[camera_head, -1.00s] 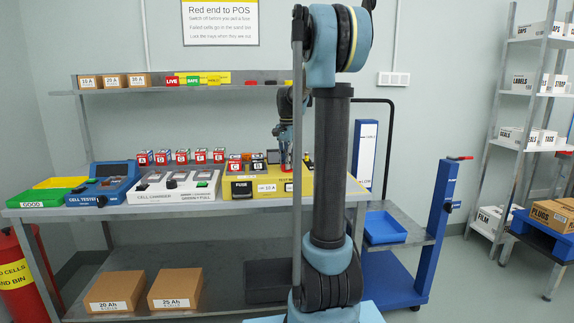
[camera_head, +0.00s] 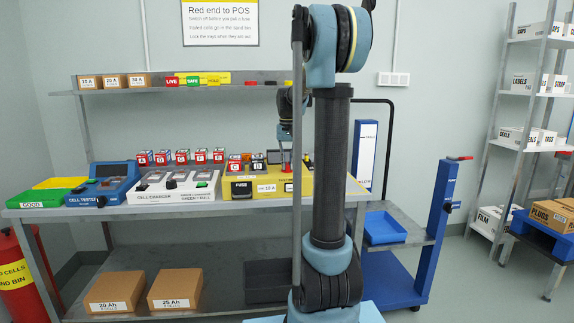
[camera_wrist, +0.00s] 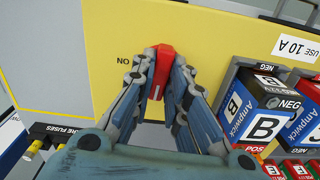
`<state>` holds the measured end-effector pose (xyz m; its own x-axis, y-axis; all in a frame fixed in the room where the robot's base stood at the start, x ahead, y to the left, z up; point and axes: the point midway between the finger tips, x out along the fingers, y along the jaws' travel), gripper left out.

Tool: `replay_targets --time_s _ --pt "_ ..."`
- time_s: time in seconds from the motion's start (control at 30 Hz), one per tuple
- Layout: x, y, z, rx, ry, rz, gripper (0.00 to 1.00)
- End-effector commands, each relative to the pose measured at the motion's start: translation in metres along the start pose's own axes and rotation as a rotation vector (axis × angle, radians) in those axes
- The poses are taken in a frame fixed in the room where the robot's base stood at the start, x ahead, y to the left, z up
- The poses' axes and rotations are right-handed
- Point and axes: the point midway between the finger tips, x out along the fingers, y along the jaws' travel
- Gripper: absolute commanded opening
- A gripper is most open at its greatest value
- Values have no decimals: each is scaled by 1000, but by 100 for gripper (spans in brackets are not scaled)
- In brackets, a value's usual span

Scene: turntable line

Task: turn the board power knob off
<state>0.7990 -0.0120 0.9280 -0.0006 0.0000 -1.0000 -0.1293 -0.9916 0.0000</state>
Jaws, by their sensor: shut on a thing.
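The board is yellow, on the bench in the head view (camera_head: 234,176), and it fills much of the wrist view (camera_wrist: 112,65). The power knob is a red bar-shaped piece standing out from the board in the wrist view (camera_wrist: 161,65). My gripper (camera_wrist: 164,72) has its fingers closed on the two sides of the knob. The knob points nearly straight up the picture, slightly tilted. Dark letters reading "NO" show on the board just left of it. In the head view my gripper (camera_head: 287,160) is low over the board's right part, and its fingertips are partly hidden by my arm.
Spare fuses (camera_wrist: 47,142) lie at lower left. The white cell charger (camera_head: 172,187) stands left of the board.

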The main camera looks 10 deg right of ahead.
Motion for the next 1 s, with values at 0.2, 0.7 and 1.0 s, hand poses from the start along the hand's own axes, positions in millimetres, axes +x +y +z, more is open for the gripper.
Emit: replay_targets --time_s 0.2,0.7,1.0 --pt "0 0 -2 -74 4 -1 0" --pt "0 0 -2 -104 4 0 0" --pt "0 0 -1 -103 2 0 34"
